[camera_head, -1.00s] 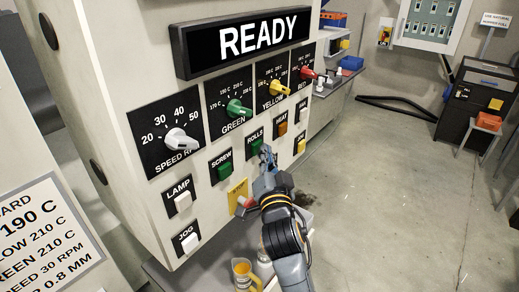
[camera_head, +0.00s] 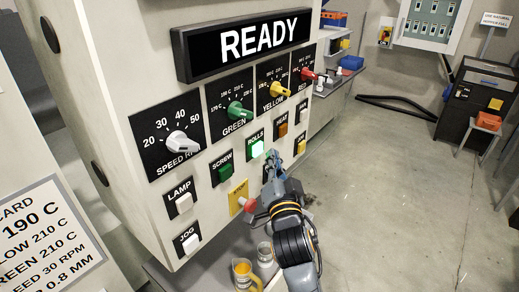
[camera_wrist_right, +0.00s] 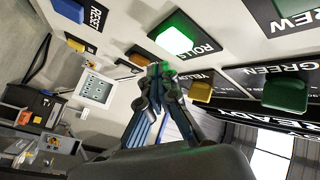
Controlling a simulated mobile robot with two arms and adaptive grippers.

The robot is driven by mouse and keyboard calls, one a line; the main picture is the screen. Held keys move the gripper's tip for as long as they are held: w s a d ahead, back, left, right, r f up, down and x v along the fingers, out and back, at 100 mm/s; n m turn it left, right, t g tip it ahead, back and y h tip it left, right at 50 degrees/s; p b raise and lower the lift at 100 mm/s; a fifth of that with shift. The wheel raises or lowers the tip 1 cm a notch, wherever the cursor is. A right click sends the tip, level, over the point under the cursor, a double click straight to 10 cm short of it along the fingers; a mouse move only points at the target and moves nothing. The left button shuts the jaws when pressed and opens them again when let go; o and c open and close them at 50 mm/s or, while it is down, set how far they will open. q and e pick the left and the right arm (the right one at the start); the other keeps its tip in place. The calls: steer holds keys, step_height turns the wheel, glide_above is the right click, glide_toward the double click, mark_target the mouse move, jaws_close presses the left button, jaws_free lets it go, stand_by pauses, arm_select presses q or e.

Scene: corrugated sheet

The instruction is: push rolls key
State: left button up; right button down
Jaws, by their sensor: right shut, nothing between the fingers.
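The ROLLS key (camera_head: 257,149) is a green square button on the control panel (camera_head: 215,205), and it glows bright green. It also shows lit in the right wrist view (camera_wrist_right: 180,32). My right gripper (camera_head: 272,157) is shut and empty, with its fingertips just right of and below the key in the head view. In the right wrist view the fingertips (camera_wrist_right: 157,72) are close to the lit key and appear apart from it. The READY display (camera_head: 265,36) is lit white above. My left gripper is not in view.
The SCREW key (camera_head: 225,172) is left of ROLLS, and the HEAT key (camera_head: 282,129) is right of it. A red stop button (camera_head: 249,205) sits below on a yellow plate.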

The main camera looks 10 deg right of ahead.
steer(key=shift+s+d+r+p, duration=0.1)
steer(key=shift+s+d+p, duration=0.25)
steer(key=shift+s+d, duration=0.65)
steer(key=shift+s+d+p, duration=0.35)
steer(key=shift+s+d, duration=0.3)
steer(key=shift+s, duration=0.5)
